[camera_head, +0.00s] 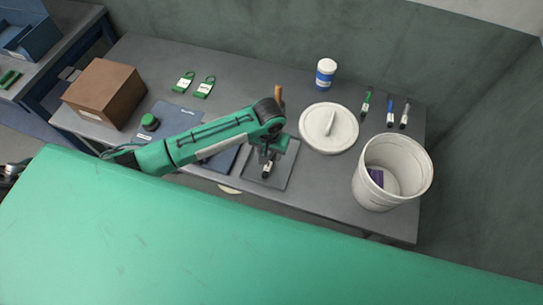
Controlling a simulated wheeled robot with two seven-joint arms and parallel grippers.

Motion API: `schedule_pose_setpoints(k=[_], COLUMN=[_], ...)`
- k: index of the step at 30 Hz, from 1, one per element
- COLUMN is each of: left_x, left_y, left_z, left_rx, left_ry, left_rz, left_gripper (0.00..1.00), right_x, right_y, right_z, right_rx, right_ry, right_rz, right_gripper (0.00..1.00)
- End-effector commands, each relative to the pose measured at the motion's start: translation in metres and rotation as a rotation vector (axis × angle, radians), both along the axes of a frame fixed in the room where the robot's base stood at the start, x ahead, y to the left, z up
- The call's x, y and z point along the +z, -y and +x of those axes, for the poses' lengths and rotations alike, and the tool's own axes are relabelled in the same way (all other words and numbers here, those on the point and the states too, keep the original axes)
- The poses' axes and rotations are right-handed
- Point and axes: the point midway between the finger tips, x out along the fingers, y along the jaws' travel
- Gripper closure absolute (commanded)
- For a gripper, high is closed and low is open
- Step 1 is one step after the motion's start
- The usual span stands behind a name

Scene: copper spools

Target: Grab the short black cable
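I cannot pick out a short black cable for certain. My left arm comes in from the left, and its gripper (268,162) points down over a dark grey tray (284,179) near the table's front edge. A small dark piece with a white band (267,171) shows right at the fingertips. It is too small to tell what it is or whether the fingers are closed on it. My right gripper is not in view.

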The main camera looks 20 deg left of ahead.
Motion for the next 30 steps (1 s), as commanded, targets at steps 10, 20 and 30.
schedule_pose_setpoints(k=[10,20,30], left_x=[-0.030,-0.069,-0.072], left_y=[-0.002,-0.004,-0.004], left_z=[-0.003,-0.005,-0.004], left_rx=[-0.001,-0.001,-0.002], left_ry=[-0.003,0.001,0.002], left_rz=[0.001,0.001,0.000], left_gripper=[0.55,0.55,0.70], right_x=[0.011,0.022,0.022], right_y=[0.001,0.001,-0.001], right_z=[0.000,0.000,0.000], right_rx=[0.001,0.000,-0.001], right_ry=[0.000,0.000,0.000], right_rz=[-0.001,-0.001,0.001], right_gripper=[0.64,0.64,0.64])
